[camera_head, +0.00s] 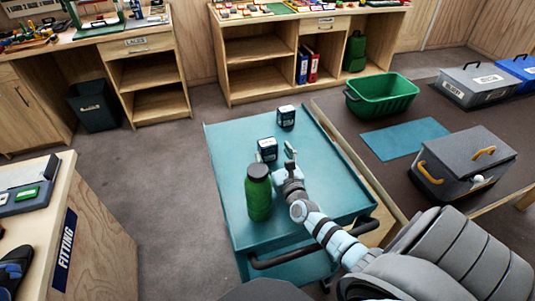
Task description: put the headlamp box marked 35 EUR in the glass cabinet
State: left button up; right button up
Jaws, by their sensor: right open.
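Two small dark boxes with white labels stand on the teal cart (225,190). The nearer box (267,150) is just left of and beyond my right gripper (289,160). The farther box (286,116) stands near the cart's far edge. The price marks are too small to read, so I cannot tell which is 35 EUR. My right gripper is open, reaching over the cart from the lower right, with nothing seen between its fingers. My left gripper is out of view. I cannot make out a glass cabinet for certain.
A green bottle (258,193) stands on the cart, left of my right arm. A table at right holds a green crate (382,96), a teal mat (404,139) and a grey case (462,165). Wooden shelves (258,75) stand behind. The floor left of the cart is clear.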

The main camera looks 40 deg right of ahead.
aim_at(270, 147)
jog(key=b+x, duration=0.1)
jog(key=x, duration=0.3)
jog(key=shift+w, duration=0.35)
jog(key=shift+w+d, duration=0.15)
jog(key=shift+w, duration=0.25)
jog(key=shift+s+r, duration=0.15)
jog(key=c, duration=1.3)
jog(key=shift+c, duration=0.2)
